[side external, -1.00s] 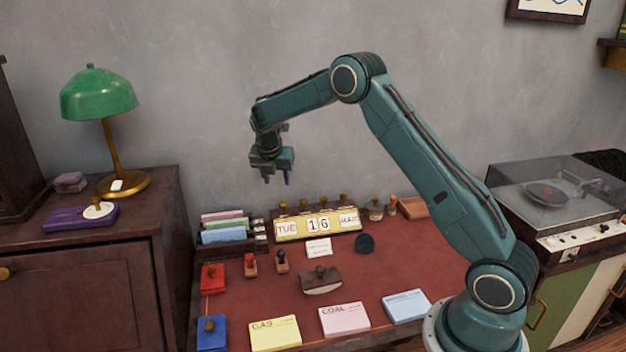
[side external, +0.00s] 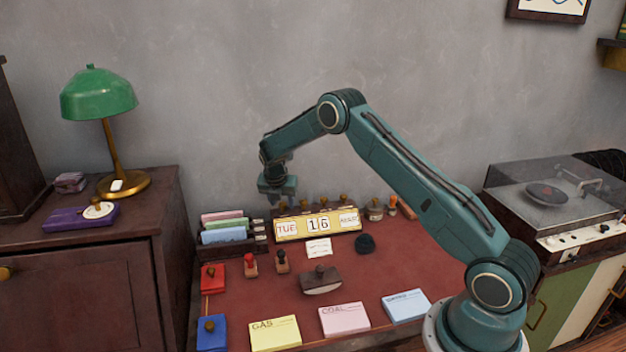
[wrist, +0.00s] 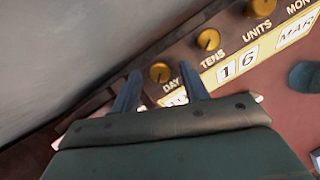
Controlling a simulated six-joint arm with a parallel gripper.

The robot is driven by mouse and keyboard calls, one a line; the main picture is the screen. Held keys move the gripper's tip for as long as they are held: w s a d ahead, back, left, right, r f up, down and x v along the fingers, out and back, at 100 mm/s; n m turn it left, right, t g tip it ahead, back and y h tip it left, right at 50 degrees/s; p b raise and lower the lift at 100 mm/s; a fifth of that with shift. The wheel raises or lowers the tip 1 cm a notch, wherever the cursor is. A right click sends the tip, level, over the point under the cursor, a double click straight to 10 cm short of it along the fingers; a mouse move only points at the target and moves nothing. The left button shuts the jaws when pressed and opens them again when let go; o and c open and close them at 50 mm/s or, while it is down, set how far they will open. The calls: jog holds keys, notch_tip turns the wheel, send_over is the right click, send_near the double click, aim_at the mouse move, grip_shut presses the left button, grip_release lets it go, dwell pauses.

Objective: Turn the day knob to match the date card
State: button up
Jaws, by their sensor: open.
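The yellow calendar (side external: 290,238) stands at the back of the red desk and reads TUE 16 MAR. The brass day knob (wrist: 160,73) is on its dark top strip, above the DAY label, in the wrist view. The date card (side external: 318,247) is a small white card lying in front of the calendar; its writing is too small to read. My gripper (side external: 276,200) is above the calendar's left end. In the wrist view my gripper (wrist: 160,90) is open, its two fingers appearing on either side of the day knob. I cannot tell whether they touch it.
The tens knob (wrist: 208,39) and units knob (wrist: 263,8) are beside the day knob. A card rack (side external: 225,232) stands left of the calendar. Stamps (side external: 251,265), a blotter (side external: 320,282) and paper pads (side external: 344,319) lie in front. The wall is close behind.

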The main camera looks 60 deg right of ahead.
jog(key=shift+c, duration=0.5)
grip_shut()
jog(key=shift+w+m, duration=0.1)
jog(key=shift+m, duration=0.2)
jog(key=m+g, duration=0.1)
jog(key=m, duration=0.2)
jog(key=shift+w+g, duration=0.1)
jog(key=shift+g, duration=0.2)
jog(key=shift+w+m+g, duration=0.1)
jog(key=shift+m+g, duration=0.5)
jog(key=shift+m, duration=1.5)
